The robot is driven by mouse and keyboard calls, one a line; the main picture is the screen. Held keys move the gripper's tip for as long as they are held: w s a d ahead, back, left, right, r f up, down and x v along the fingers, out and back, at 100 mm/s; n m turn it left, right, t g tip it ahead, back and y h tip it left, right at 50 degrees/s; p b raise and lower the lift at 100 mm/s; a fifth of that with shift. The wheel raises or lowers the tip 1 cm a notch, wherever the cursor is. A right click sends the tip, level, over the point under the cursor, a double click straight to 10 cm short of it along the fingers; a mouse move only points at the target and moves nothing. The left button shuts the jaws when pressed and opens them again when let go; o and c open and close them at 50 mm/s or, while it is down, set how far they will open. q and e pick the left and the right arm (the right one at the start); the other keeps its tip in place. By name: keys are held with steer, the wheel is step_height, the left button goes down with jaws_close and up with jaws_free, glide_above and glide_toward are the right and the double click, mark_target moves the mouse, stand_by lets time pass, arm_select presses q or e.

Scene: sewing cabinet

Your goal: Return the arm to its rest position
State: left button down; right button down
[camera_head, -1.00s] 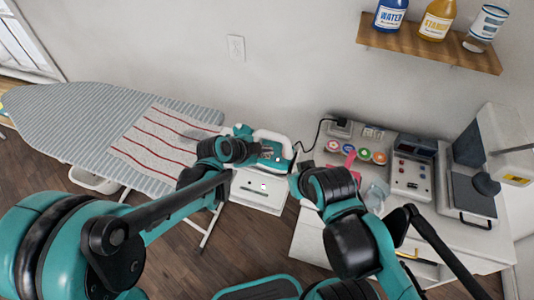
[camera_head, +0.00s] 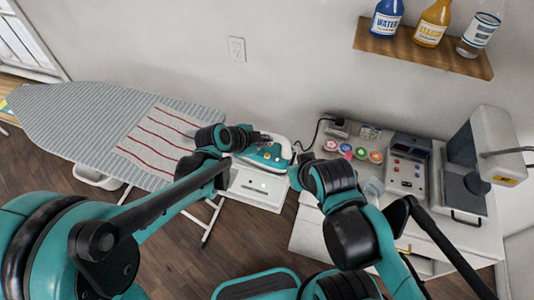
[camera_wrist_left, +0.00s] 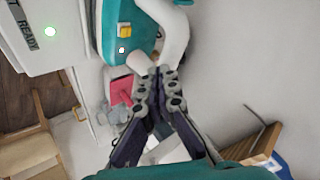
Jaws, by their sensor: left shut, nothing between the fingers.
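My left gripper (camera_head: 268,137) is shut and empty. In the head view it appears just above and behind the teal and white iron (camera_head: 270,157), which sits on a white box-shaped station (camera_head: 257,189). In the left wrist view my left gripper's fingers (camera_wrist_left: 158,76) are together, with the tips overlapping the lower end of the iron's white handle (camera_wrist_left: 172,30) in the picture. I cannot tell whether they touch it. My right arm comes in from the right; its gripper is not visible.
A striped ironing board (camera_head: 80,125) with a red-lined cloth (camera_head: 158,146) is at left. A white cabinet top at right holds spools, a control box (camera_head: 407,165) and a machine (camera_head: 467,165). A shelf (camera_head: 420,50) with bottles is on the wall.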

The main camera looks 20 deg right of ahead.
stand_by(0.4)
arm_select(q)
steer(key=s+a+n+y+b, duration=0.1)
steer(key=s+a+n, duration=0.4)
steer(key=a, duration=0.5)
steer(key=s+a+n+t+y+b, duration=0.1)
steer(key=s+a+n+y, duration=0.3)
steer(key=a+n, duration=0.4)
steer(key=s+a+n+t+y+b, duration=0.1)
steer(key=s+a+n, duration=0.5)
steer(key=a, duration=0.8)
steer(key=shift+s+n+y+b, duration=0.25)
steer(key=shift+n+y+b, duration=0.6)
steer(key=shift+b, duration=0.4)
steer(key=shift+f, duration=0.15)
